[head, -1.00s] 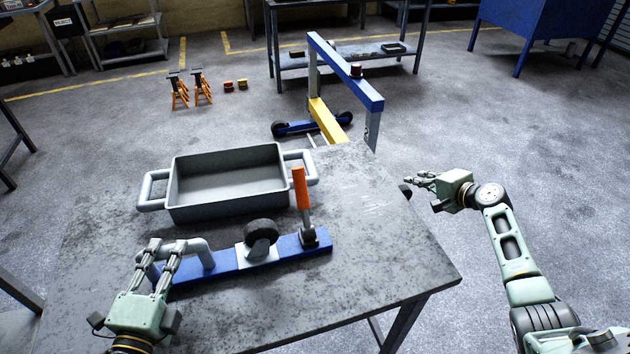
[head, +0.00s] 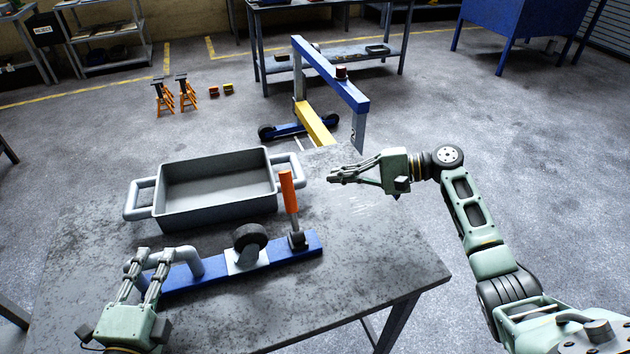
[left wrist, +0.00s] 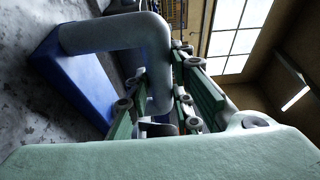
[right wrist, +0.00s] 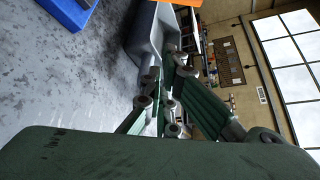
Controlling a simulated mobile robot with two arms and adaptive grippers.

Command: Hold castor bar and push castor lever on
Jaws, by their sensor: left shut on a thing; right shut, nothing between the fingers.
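The blue castor bar (head: 215,271) lies on the table, with a grey bent handle (head: 190,256) at its left end and a black castor wheel (head: 250,238) in the middle. The orange castor lever (head: 289,192) stands nearly upright at the bar's right end. My left gripper (head: 147,262) is shut on the grey handle, which also shows between its fingers in the left wrist view (left wrist: 115,35). My right gripper (head: 335,175) is shut and empty, above the table to the right of the lever and apart from it. An orange piece of the lever shows at the top of the right wrist view (right wrist: 185,2).
A grey two-handled tray (head: 215,210) stands on the table behind the bar. The table's right part (head: 370,245) is clear. A blue and yellow hoist (head: 330,80) stands on the floor beyond the table, near orange jack stands (head: 175,94).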

